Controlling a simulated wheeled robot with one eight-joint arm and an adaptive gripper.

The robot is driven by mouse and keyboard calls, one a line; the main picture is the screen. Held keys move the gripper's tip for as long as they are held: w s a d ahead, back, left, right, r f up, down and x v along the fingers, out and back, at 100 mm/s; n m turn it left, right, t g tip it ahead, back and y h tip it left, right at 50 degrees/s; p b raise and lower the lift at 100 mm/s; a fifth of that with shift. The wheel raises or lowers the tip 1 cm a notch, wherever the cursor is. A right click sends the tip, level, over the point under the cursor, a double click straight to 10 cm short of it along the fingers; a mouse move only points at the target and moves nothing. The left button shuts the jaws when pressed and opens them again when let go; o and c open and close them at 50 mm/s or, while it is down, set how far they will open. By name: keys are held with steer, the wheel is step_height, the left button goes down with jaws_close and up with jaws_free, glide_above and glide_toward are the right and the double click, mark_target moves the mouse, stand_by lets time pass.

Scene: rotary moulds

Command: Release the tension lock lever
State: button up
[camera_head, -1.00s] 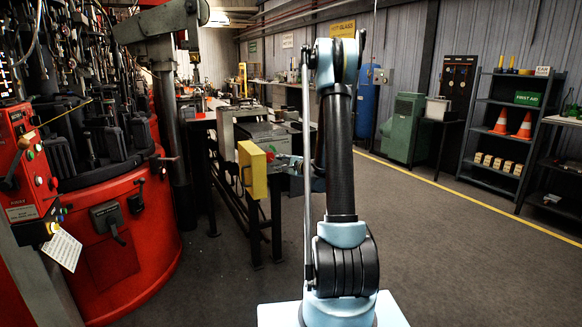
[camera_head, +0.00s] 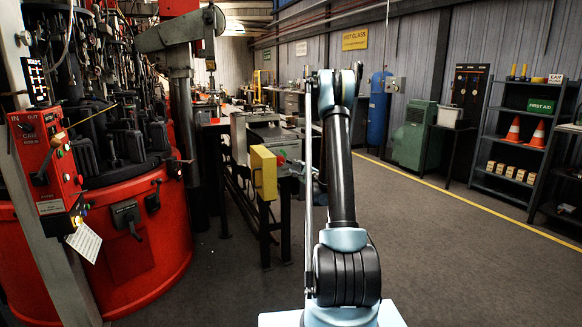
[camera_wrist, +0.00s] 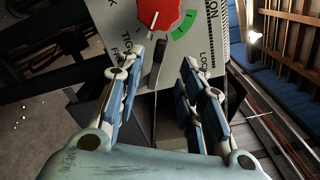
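In the wrist view a grey panel (camera_wrist: 100,62) carries a red dial (camera_wrist: 159,12) with a white mark and a green arc beside it. A dark lever (camera_wrist: 156,68) stands below the dial, near printed words that read in part "LOC" and "TIG". My gripper (camera_wrist: 162,58) is open, with its blue-padded fingers apart on the left and right of the lever. The lever shows between them, with gaps visible on both sides. Whether either finger touches it I cannot tell. In the head view my arm largely hides the gripper, and the lever cannot be made out.
A yellow box (camera_head: 263,172) on a dark frame stands left of my arm. A red rotary machine (camera_head: 150,245) with a control box (camera_head: 48,165) fills the left. A green cabinet (camera_head: 411,138) and shelves (camera_head: 507,150) stand at the right. The floor (camera_head: 450,255) on the right is clear.

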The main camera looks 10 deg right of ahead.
mark_target(290, 163)
steer(key=x, duration=0.9)
steer(key=shift+s, duration=0.1)
jaws_close()
steer(key=shift+d, duration=0.15)
